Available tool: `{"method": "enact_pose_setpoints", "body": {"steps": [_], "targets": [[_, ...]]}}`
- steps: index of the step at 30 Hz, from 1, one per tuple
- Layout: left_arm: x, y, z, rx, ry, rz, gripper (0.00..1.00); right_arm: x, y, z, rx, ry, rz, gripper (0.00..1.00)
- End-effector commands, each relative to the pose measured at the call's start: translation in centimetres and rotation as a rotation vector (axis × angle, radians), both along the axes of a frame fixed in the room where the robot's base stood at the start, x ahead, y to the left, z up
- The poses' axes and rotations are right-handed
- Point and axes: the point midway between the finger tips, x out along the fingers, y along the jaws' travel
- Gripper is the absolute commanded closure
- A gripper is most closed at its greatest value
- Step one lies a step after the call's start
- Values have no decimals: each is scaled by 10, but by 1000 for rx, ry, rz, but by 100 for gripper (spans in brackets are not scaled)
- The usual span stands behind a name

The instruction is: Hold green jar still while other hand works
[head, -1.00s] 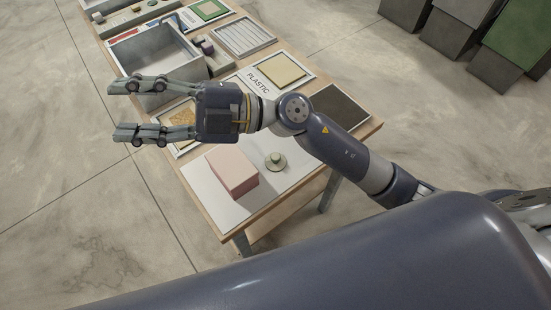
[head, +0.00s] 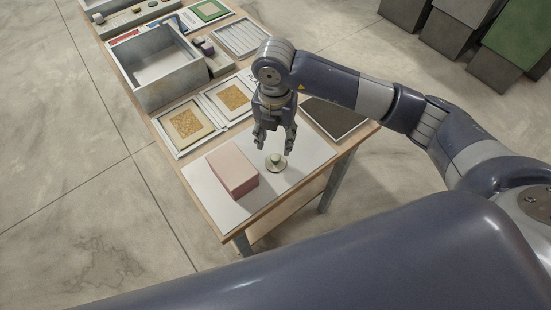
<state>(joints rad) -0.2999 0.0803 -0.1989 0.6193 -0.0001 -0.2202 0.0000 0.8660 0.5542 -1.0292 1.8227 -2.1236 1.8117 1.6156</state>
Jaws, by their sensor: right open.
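A small round piece with a greenish top (head: 276,158), which may be the green jar, stands upright on a pale disc (head: 283,166) on the white mat at the table's near end. My right gripper (head: 273,147) points down with its fingers apart, close above the small piece. The fingertips overlap its surroundings in the picture, and I cannot tell whether they touch it. Nothing shows held between them. My left gripper is not in view.
A pink block (head: 233,171) stands on the white mat (head: 205,188), just left of the disc. A grey open box (head: 155,95), framed sample panels (head: 186,124) and a dark panel (head: 335,117) lie farther back. Grey and green bins stand at the upper right.

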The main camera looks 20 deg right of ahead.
Motion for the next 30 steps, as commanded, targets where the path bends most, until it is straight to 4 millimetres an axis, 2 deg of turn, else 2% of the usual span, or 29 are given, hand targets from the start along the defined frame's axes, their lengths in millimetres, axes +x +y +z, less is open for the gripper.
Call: {"method": "enact_pose_setpoints", "body": {"steps": [3,8,11,14,18,27,30], "targets": [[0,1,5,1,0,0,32,-1,0,-16,2,3,-1,54],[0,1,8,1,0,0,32,-1,1,-27,2,1,2,54],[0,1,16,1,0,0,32,-3,0,-37,2,5,0,54],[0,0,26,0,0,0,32,-5,0,-52,2,5,1,54],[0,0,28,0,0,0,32,-4,0,-71,3,1,1,54],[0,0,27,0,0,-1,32,-4,0,-77,4,-1,3,54],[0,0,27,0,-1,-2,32,-4,0,-77,4,-1,3,77]]}}
